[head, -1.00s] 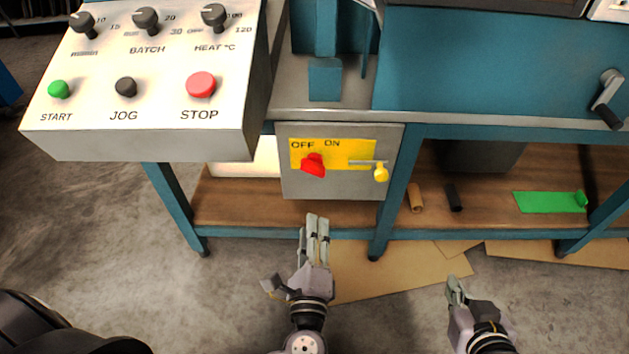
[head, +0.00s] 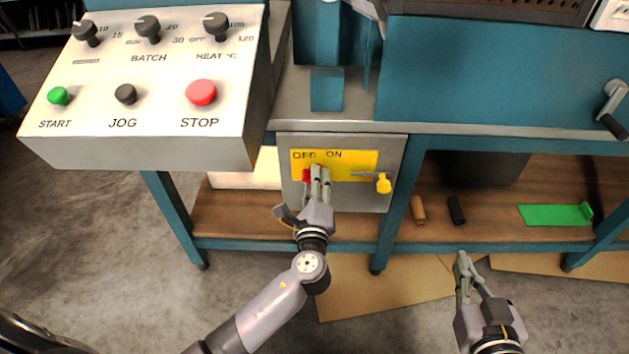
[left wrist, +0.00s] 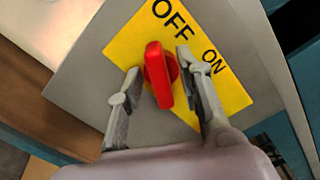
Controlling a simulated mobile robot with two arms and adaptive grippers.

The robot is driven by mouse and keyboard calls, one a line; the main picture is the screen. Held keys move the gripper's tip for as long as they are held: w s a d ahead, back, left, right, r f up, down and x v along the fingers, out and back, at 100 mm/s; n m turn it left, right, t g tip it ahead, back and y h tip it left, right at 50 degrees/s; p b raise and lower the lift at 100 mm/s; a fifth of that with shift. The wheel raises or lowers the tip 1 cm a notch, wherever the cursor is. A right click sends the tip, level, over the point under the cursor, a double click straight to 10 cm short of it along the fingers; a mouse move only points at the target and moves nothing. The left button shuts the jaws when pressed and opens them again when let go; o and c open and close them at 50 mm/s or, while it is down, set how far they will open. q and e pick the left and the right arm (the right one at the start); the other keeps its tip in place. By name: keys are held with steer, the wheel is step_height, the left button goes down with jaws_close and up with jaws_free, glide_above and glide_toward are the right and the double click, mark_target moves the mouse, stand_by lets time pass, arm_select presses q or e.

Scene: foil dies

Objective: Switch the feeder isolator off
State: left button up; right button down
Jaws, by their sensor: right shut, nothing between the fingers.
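The isolator's red rotary handle (left wrist: 159,76) sits on a yellow plate (left wrist: 120,45) marked OFF and ON, on the front of a grey box (head: 292,193). In the head view the red handle (head: 306,176) is partly hidden behind my left gripper (head: 319,168). In the left wrist view my left gripper (left wrist: 158,82) is open, with one finger on each side of the handle and gaps showing. I cannot tell which end of the handle is its pointer. My right gripper (head: 460,256) is shut and empty, low at the right, away from the box.
The control panel (head: 150,150) overhangs at upper left. A blue bench leg (head: 393,215) stands right of the box. A green tool (head: 555,214) lies on the lower shelf (head: 480,230).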

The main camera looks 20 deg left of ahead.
arm_select(q)
steer(key=shift+w+a, duration=0.15)
steer(key=shift+w, duration=0.35)
jaws_close()
